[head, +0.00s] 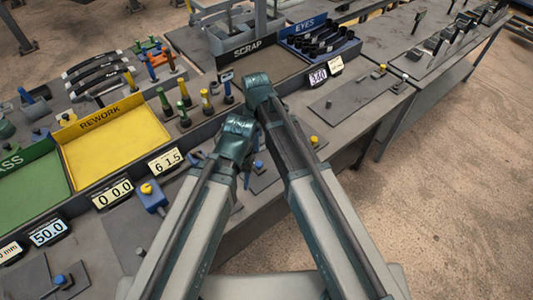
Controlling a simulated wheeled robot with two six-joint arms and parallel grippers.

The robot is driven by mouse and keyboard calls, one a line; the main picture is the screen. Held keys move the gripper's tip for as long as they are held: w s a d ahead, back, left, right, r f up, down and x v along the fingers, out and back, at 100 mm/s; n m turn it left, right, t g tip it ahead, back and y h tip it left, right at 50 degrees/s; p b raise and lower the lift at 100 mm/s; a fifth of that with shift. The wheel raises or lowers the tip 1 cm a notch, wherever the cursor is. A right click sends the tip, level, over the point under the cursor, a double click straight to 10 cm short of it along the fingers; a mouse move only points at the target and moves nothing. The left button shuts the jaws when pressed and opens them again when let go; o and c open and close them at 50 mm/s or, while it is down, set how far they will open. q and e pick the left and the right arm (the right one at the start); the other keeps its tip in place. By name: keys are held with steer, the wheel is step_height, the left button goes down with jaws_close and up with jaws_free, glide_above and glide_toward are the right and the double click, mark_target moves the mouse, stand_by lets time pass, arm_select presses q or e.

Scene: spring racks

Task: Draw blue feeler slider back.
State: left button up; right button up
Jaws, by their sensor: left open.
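Several blue parts show, and I cannot tell which one is the feeler slider. A blue knob (258,165) stands on a small dark plate just right of my left arm's bend. A blue block with a yellow knob (151,197) sits left of my left arm, by the number plates. Another blue knob (60,280) is on a plate at the lower left. My left gripper (246,180) shows only in small part below the arm's bend; it is open, close to the first blue knob. Whether it touches is hidden. My right gripper is hidden behind its arm.
A yellow REWORK tray (117,142) and a green tray (32,192) lie at the left. The SCRAP bin (247,66) and a blue EYES tray (340,49) are at the back. Several coloured pegs stand behind the number plates. Bare floor lies at the right.

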mark_target(259, 163)
arm_select(q)
step_height(259, 163, down, 14)
steer(key=b, duration=1.4)
arm_select(e)
step_height(259, 163, down, 14)
arm_select(q)
steer(key=shift+r, duration=0.1)
arm_select(e)
steer(key=shift+r, duration=0.1)
jaws_close()
